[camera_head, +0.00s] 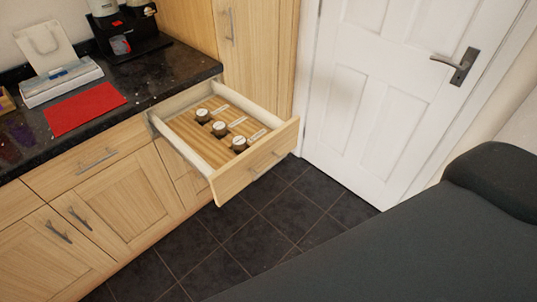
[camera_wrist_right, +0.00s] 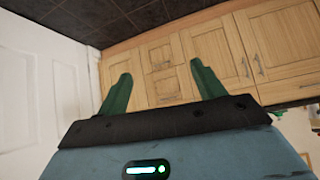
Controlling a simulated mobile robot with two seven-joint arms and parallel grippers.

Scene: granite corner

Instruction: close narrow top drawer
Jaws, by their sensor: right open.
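The narrow top drawer (camera_head: 193,151) is pulled well out from under the counter in the head view. Its wooden front (camera_head: 257,167) faces the lower right and has a grey bar handle (camera_head: 267,166). Several small jars (camera_head: 220,129) and flat labelled items stand or lie inside it. My right gripper (camera_wrist_right: 158,70) is open and empty in the right wrist view, its two green fingers spread in front of the cabinet fronts. It does not show touching the drawer. My left gripper is not in view.
A dark counter (camera_head: 175,70) holds a red mat (camera_head: 84,109), a white box and a coffee machine (camera_head: 125,35). A tall cabinet (camera_head: 265,50) stands behind the drawer, with a white door (camera_head: 385,90) to its right. Dark floor tiles (camera_head: 240,235) are clear before the drawer.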

